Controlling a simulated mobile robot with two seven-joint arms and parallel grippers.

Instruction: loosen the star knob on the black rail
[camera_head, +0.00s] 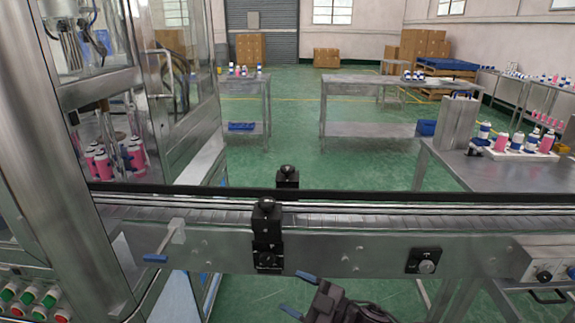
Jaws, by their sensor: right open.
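A black rail (400,197) runs along the far side of the conveyor. A black bracket (266,232) stands at the conveyor's near edge with a dark rounded knob (267,204) on top and a round piece (266,259) low on its front. A second black bracket (288,184) with a knob (288,170) stands behind the rail. The star shape of these knobs is too small to make out. My right gripper (299,294) is at the bottom, open and empty, its blue-tipped fingers below and right of the front bracket, apart from it. My left gripper is not in view.
The slatted conveyor (400,221) is bare. A blue-tipped lever (165,246) sticks out from its near side at left, and a black plate with a round knob (425,261) sits at right. A glazed machine with pink cans (105,162) stands at left. Tables stand behind.

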